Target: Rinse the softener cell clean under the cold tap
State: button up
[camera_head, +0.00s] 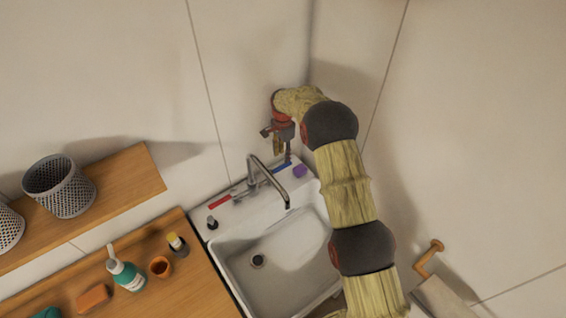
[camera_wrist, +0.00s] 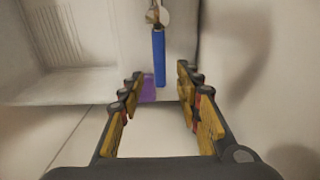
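A white sink (camera_head: 232,267) has a metal spout (camera_head: 268,175) at its back. A red bar (camera_head: 219,202) is left of the spout and a blue bar (camera_head: 282,165) is right of it. In the wrist view the blue bar (camera_wrist: 159,58) joins a round metal part. A small purple thing (camera_head: 300,171) rests on the sink's back right rim; it also shows in the wrist view (camera_wrist: 148,88). I cannot tell whether it is the softener cell. My gripper (camera_wrist: 157,84) is open and empty, above the blue bar and purple thing.
A shelf (camera_head: 130,190) holds mesh baskets (camera_head: 60,190). Walls stand close behind my gripper.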

aim_at(283, 165)
jog(key=shift+f+p, duration=0.4)
jog(key=shift+f, duration=2.8)
jog(key=shift+c, duration=0.9)
grip_shut()
